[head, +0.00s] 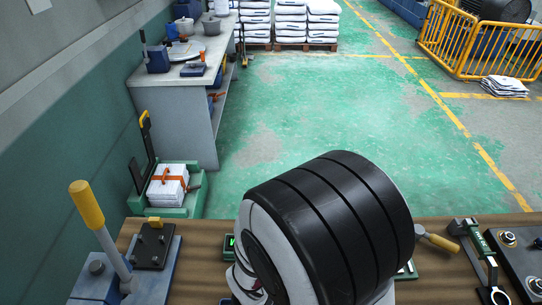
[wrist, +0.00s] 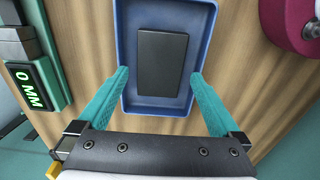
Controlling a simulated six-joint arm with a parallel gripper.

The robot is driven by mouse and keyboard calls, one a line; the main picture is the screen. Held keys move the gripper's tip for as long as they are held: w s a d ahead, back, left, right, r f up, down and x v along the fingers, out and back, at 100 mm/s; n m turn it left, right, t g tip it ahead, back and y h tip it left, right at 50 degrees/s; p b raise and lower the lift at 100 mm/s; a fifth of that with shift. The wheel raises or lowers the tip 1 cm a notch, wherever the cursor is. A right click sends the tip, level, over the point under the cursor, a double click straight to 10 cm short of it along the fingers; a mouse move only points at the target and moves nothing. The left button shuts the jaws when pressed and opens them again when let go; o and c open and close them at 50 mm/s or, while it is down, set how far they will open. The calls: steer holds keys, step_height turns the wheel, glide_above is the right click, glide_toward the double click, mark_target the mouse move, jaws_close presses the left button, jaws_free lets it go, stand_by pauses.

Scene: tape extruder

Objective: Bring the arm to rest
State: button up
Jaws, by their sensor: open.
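My gripper (wrist: 161,73) shows in the wrist view with its two teal fingers spread wide and nothing between them. The fingertips are over the near part of a blue tray (wrist: 125,40). A flat dark rectangular block (wrist: 162,62) lies in the tray, apart from both fingers as far as the picture shows. In the head view a large black and white part of my own arm fills the lower middle and hides my gripper and the tray.
A digital gauge reading 0 MM (wrist: 30,87) is left of the tray; a dark red round part (wrist: 295,20) is at upper right. On the bench (head: 437,290) are a yellow-handled lever (head: 100,230) at left and a green-and-black tool (head: 478,255) at right. Green floor (head: 300,110) beyond is open.

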step_height(320, 180, up, 7)
steer(key=w+d+m, duration=0.9)
steer(key=w+d, duration=0.2)
steer(key=w, duration=0.3)
steer(key=shift+w+d+f+m, duration=0.75)
steer(key=shift+d+m, duration=0.75)
steer(key=shift+d, duration=2.5)
steer(key=shift+w+d+f+m, duration=0.75)
steer(key=shift+d+m, duration=0.75)
steer(key=shift+d, duration=2.5)
steer(key=shift+w+d+f+m, duration=0.5)
steer(key=shift+d+f+m, duration=0.7)
steer(key=shift+d, duration=2.8)
steer(key=shift+r+m, duration=0.3)
steer(key=shift+r, duration=0.1)
